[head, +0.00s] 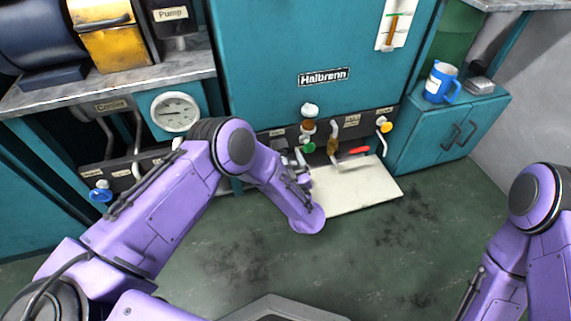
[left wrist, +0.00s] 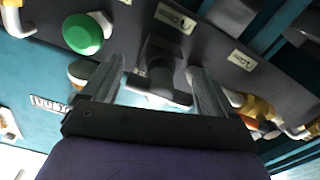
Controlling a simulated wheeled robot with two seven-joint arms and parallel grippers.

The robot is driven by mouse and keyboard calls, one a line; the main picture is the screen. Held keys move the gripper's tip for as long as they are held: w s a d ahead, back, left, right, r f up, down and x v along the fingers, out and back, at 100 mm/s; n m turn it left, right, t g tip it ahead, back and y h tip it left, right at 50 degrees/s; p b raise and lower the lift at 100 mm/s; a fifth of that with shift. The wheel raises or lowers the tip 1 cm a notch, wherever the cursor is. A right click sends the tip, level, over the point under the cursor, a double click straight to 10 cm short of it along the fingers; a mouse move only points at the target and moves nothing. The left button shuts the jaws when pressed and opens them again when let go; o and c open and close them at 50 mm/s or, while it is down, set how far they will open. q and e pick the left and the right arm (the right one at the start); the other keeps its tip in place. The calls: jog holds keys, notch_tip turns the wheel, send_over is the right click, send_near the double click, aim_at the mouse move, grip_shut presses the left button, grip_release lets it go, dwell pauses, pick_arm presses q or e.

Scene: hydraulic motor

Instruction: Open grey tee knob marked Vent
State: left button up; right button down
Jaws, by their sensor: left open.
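A dark grey tee knob (left wrist: 160,84) shows in the left wrist view, on the dark panel strip. The small label (left wrist: 175,18) beside it is too blurred and turned to read, so I cannot confirm it says Vent. My left gripper (left wrist: 155,68) is open, with one finger on each side of the knob. I cannot tell whether either finger touches it. In the head view my left gripper (head: 298,172) is at the panel's lower front, and my own arm hides most of the knob there. My right arm is at the right edge; its gripper is out of view.
A green knob (head: 309,147) is close beside my left gripper. A red-handled valve (head: 358,150) and a yellow knob (head: 386,127) are farther right. A white tray (head: 345,187) lies below on the floor. A gauge (head: 175,111) is on the left. The front floor is clear.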

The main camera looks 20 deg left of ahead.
pick_arm(q)
jog(key=c, duration=0.9)
jog(key=shift+n, duration=0.3)
pick_arm(e)
jog(key=shift+w+r, duration=0.15)
pick_arm(q)
jog(key=n+p, duration=0.1)
jog(key=n, duration=0.2)
jog(key=shift+d+n, duration=0.1)
jog(key=shift+n, duration=0.2)
jog(key=n+p, duration=0.1)
jog(key=n, duration=0.8)
jog(key=shift+d+p, duration=0.1)
jog(key=shift+p, duration=0.3)
jog(key=n, duration=0.4)
jog(key=shift+n, duration=0.3)
pick_arm(e)
jog(key=w+r+m+t, duration=0.1)
jog(key=r+h, duration=0.1)
jog(key=w+m+t, duration=0.1)
jog(key=shift+w+d+r+m+t, duration=0.25)
jog(key=shift+w+r+m+t, duration=0.05)
jog(key=shift+w+r, duration=0.1)
